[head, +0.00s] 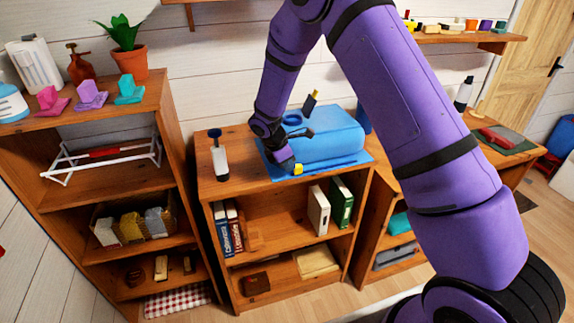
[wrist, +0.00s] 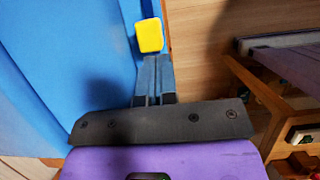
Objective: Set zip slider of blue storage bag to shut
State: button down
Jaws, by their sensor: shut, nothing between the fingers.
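The blue storage bag (head: 335,138) lies plump on top of the middle shelf unit, with a flat blue edge along its front. Its blue surface fills the left of the wrist view (wrist: 50,60). The yellow zip slider (head: 298,169) is at the bag's front edge, and it shows as a yellow block in the wrist view (wrist: 150,36). My gripper (head: 289,164) is low at the bag's front left, beside the slider. In the wrist view its fingers (wrist: 153,62) are shut together and empty, their tips right at the slider; I cannot tell whether they touch it.
A white bottle with a dark top (head: 219,158) stands left of the bag. A blue cup (head: 363,117) is behind its right end. The middle shelf unit (head: 235,184) has free top around the bottle. A taller shelf (head: 160,100) stands left and a desk (head: 510,165) right.

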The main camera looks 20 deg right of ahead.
jog(key=shift+d, duration=0.15)
jog(key=d, duration=2)
jog(key=shift+d, duration=0.25)
